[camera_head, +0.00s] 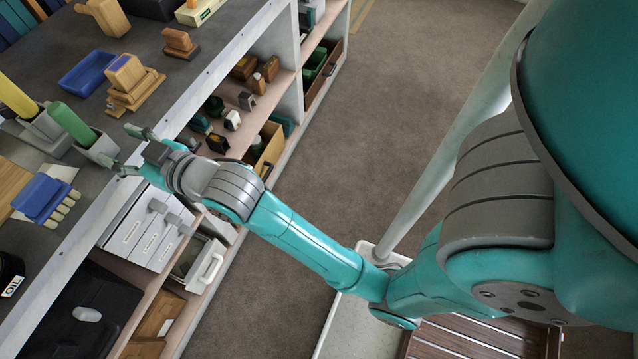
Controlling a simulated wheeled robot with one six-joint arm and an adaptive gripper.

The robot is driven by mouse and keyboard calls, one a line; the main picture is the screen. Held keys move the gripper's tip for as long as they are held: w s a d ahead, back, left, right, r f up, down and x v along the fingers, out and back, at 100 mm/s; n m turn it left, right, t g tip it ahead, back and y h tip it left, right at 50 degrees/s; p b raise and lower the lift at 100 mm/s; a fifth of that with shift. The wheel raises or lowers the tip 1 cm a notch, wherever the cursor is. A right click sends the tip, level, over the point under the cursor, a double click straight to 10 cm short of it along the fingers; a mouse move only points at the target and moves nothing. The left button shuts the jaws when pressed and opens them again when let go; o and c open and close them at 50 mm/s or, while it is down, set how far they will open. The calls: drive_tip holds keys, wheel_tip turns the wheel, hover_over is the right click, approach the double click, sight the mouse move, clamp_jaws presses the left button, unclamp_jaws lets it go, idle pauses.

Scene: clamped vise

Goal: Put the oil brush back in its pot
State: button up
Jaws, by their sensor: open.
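A dark round pot (11,268) with a white label reading OIL stands at the left edge of the bench, partly cut off by the picture. I cannot tell for sure which thing is the oil brush. A green-handled piece (70,122) leans in a grey holder (101,146). A blue piece with cream finger-like ends (42,197) lies on the bench between this holder and the pot. My gripper (119,146) is open at the bench's front edge, just right of the grey holder. Its fingers point toward the holder, and nothing shows between them.
A yellow-handled piece (17,97) sits left of the green one. A blue tray (87,73) and stacked wooden blocks (134,92) stand farther back. Shelves below the bench top hold small items, white drawers (151,229) and a wooden box (267,148). The floor (345,150) is clear.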

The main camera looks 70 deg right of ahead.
drive_tip(key=s+f+g, duration=0.2)
drive_tip(key=s+f, duration=1.3)
drive_tip(key=s, duration=0.4)
drive_tip(key=s+f+g, duration=0.1)
drive_tip(key=s, duration=2)
drive_tip(key=shift+s+f, duration=0.25)
